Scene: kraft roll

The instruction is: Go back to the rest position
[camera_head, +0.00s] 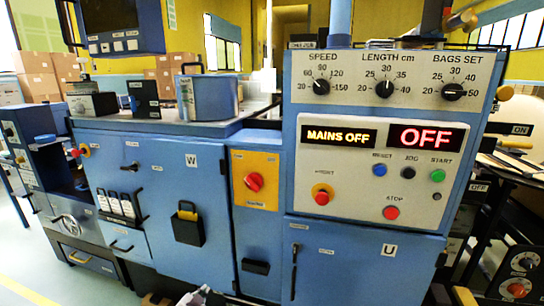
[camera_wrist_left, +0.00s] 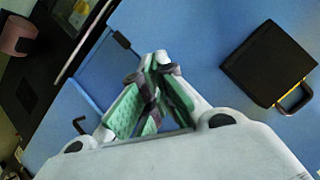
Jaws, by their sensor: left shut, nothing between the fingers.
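My left gripper (camera_wrist_left: 152,92) shows in the left wrist view with its green-padded fingers together and nothing between them. Blue cabinet face lies behind the fingertips, with no visible contact. In the head view only a small pale part of the left gripper (camera_head: 200,296) shows at the bottom edge, in front of the lower cabinet. My right gripper is not in view.
The blue machine fills the front. Its control panel (camera_head: 345,165) reads MAINS OFF and OFF. A red rotary switch (camera_head: 254,182) sits on an orange plate. A black holder (camera_head: 188,229) sticks out from the W door. Yellow-lined floor (camera_head: 25,285) is open at left.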

